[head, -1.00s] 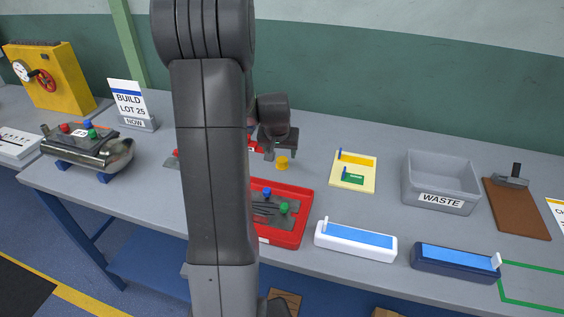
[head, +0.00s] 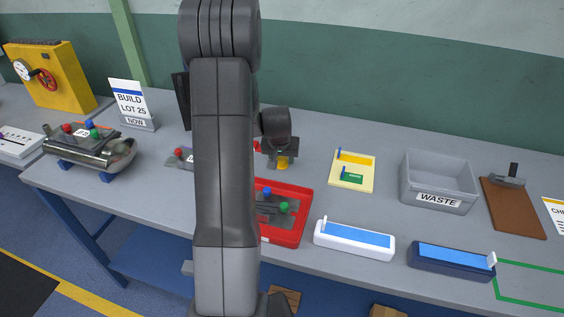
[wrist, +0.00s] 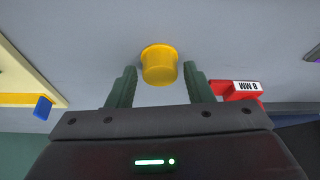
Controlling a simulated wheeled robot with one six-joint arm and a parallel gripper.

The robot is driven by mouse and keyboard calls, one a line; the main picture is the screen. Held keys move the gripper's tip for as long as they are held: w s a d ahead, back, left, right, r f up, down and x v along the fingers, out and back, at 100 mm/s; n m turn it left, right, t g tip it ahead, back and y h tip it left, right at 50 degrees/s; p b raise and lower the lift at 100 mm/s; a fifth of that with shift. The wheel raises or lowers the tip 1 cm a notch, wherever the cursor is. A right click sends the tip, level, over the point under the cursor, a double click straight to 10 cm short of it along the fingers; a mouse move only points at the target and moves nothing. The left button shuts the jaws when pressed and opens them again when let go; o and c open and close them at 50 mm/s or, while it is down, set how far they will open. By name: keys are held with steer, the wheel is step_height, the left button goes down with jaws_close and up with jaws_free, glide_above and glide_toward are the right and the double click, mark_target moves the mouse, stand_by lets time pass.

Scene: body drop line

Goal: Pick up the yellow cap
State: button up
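The yellow cap (head: 282,163) stands on the grey table behind the red tray, partly hidden by my gripper in the head view. My gripper (wrist: 159,78) is open, with one green finger on each side of the cap and a gap on both sides. In the head view my gripper (head: 281,158) is over the cap.
The red tray (head: 302,225) with small coloured parts lies in front. A red piece labelled 8 MM (wrist: 240,90) is close beside one finger. A yellow board (head: 365,185) and the grey waste bin (head: 437,198) stand to the right.

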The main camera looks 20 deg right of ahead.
steer(key=c, duration=0.6)
steer(key=shift+r, duration=0.1)
